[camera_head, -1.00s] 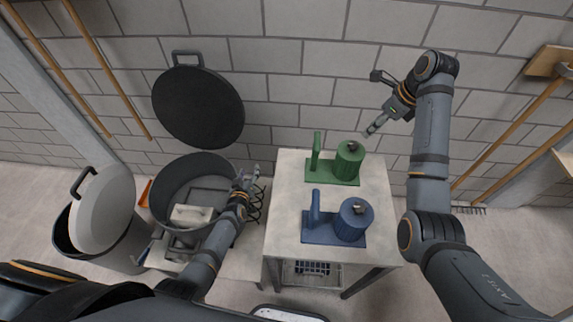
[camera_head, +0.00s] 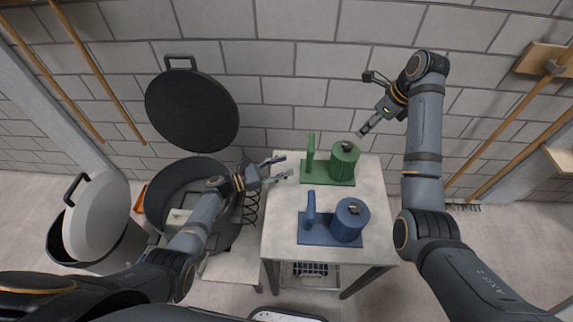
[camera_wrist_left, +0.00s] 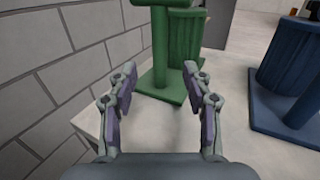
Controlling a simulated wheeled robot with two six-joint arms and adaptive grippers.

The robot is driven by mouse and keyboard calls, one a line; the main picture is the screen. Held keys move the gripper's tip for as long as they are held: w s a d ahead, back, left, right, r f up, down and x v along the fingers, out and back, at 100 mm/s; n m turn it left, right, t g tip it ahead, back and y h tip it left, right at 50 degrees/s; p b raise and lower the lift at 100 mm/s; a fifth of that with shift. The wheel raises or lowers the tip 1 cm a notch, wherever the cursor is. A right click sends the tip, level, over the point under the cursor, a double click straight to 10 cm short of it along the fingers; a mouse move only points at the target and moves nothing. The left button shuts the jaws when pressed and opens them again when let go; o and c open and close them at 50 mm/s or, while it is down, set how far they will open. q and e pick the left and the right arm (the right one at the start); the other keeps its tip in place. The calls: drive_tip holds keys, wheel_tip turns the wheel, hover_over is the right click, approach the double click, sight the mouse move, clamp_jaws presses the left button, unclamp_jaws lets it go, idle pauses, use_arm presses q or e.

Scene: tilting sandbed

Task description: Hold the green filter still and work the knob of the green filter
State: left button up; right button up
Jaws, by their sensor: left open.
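The green filter (camera_head: 344,160) stands at the back of the pale table, a ribbed cylinder with a dark knob (camera_head: 346,146) on top and an upright green handle post (camera_head: 310,152) at its left, both on a green base plate. My left gripper (camera_head: 283,168) is open and empty, just left of the green base plate. In the left wrist view, the fingers (camera_wrist_left: 159,100) are apart, with the green post (camera_wrist_left: 160,45) beyond and between them. My right gripper (camera_head: 364,132) is above and right of the green filter, apart from it; its opening is too small to tell.
A blue filter (camera_head: 350,221) of the same form stands nearer on the table (camera_head: 280,225). Left are a dark open drum (camera_head: 160,195) with a round lid (camera_head: 192,110) above it, and a coiled spring. A brick wall is close behind the table.

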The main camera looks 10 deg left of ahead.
sight(350, 145)
use_arm(q)
drive_tip(key=x, duration=1)
drive_tip(key=shift+w+d, duration=0.1)
clamp_jaws()
use_arm(e)
drive_tip(key=o, duration=0.4)
drive_tip(key=shift+s+d+r, duration=0.2)
drive_tip(key=shift+r, duration=0.15)
drive_tip(key=shift+c, duration=0.2)
drive_tip(key=shift+o, duration=0.3)
drive_tip(key=shift+s+d+r+m+t, duration=0.2)
drive_tip(key=shift+s+r+m+t, duration=0.2)
drive_tip(key=shift+s+r+m, duration=0.3)
drive_tip(key=x, duration=1.2)
drive_tip(key=shift+w, duration=0.1)
drive_tip(key=shift+r, duration=0.1)
drive_tip(key=c, duration=1.1)
drive_tip(key=shift+d, duration=0.15)
drive_tip(key=shift+c, duration=0.4)
